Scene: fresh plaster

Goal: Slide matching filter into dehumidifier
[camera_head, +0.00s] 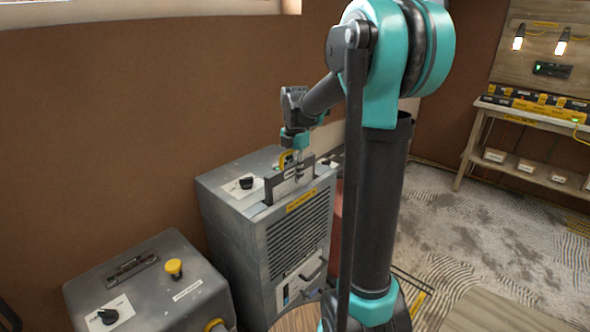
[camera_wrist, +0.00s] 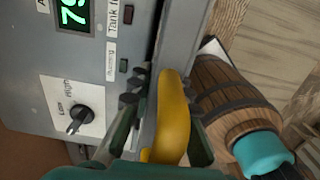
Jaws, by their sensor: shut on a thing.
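The dehumidifier (camera_head: 300,245) is a grey cabinet with a grille on its front and a knob on its top. A thin grey-framed filter (camera_head: 275,190) stands upright at the cabinet's top, along the front edge. I cannot tell how deep its lower edge sits. My gripper (camera_head: 290,157) is above the filter, shut on its yellow handle. In the wrist view the yellow handle (camera_wrist: 172,118) lies between the fingers of my gripper (camera_wrist: 165,115). The filter's grey frame (camera_wrist: 182,45) runs beside the dehumidifier's top panel (camera_wrist: 30,75), which has a green display and a Low/High knob.
A second grey machine (camera_head: 150,285) with a yellow button and a knob stands at the lower left. A wooden barrel (camera_wrist: 230,95) is close by on the right in the wrist view. A workbench (camera_head: 530,125) stands at the far right, with patterned floor (camera_head: 480,250) before it.

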